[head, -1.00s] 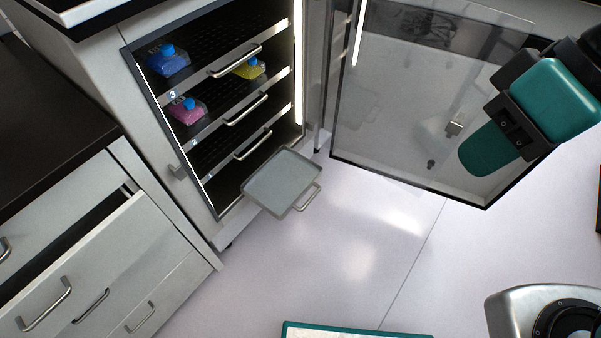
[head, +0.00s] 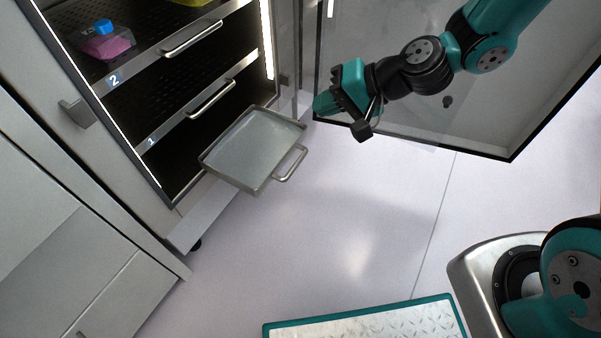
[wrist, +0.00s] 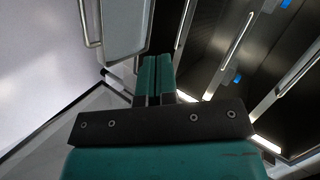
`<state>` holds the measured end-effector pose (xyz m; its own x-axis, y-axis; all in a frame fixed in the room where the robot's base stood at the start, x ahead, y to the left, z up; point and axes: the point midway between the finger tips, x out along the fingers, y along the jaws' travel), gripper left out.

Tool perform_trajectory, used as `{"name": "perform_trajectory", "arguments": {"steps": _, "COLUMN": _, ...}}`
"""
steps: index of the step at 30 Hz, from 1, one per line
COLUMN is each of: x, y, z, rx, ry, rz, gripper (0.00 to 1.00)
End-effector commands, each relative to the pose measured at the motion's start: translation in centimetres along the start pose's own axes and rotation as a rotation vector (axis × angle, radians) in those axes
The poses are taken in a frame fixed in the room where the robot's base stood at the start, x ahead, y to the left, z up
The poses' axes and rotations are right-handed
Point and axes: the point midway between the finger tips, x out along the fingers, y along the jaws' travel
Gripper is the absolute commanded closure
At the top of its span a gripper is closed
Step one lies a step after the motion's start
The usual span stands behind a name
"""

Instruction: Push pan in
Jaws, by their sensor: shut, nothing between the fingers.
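The pan (head: 252,146) is a shallow grey metal tray with a raised rim and a bar handle. It sticks out of the bottom of the open cabinet (head: 190,110), below the shelf marked 1. In the wrist view part of the pan (wrist: 125,32) and its handle show at the upper left. My gripper (head: 318,106) is to the right of the pan, near its far right corner, and looks apart from it. Its two teal fingers (wrist: 154,66) are together with nothing between them.
The open glass door (head: 440,115) stands to the right, behind my arm. Drawers (head: 70,240) are at left. The floor (head: 340,220) before the pan is clear.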

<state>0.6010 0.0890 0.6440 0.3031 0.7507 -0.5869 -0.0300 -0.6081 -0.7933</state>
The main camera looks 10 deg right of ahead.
Motion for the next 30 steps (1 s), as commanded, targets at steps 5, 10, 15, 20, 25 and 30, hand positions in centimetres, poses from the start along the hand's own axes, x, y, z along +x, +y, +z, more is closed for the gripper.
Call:
{"name": "perform_trajectory", "arguments": {"steps": 5, "x": 6.9, "y": 11.1, "z": -1.3, "rx": 0.214, "ry": 0.138, "rz": -0.052, "gripper": 1.00}}
{"name": "perform_trajectory", "arguments": {"steps": 10, "x": 9.1, "y": 15.5, "z": -2.1, "rx": 0.324, "ry": 0.221, "rz": -0.075, "gripper": 1.00}}
{"name": "perform_trajectory", "arguments": {"steps": 15, "x": 10.2, "y": 16.5, "z": -2.5, "rx": 0.352, "ry": 0.245, "rz": -0.081, "gripper": 1.00}}
{"name": "perform_trajectory", "arguments": {"steps": 20, "x": 12.6, "y": 16.4, "z": -3.1, "rx": 0.349, "ry": 0.243, "rz": -0.082, "gripper": 1.00}}
{"name": "perform_trajectory", "arguments": {"steps": 25, "x": 15.7, "y": 16.3, "z": -3.9, "rx": 0.347, "ry": 0.243, "rz": -0.081, "gripper": 1.00}}
{"name": "perform_trajectory", "arguments": {"steps": 30, "x": 18.0, "y": 16.2, "z": -4.5, "rx": 0.349, "ry": 0.243, "rz": -0.080, "gripper": 1.00}}
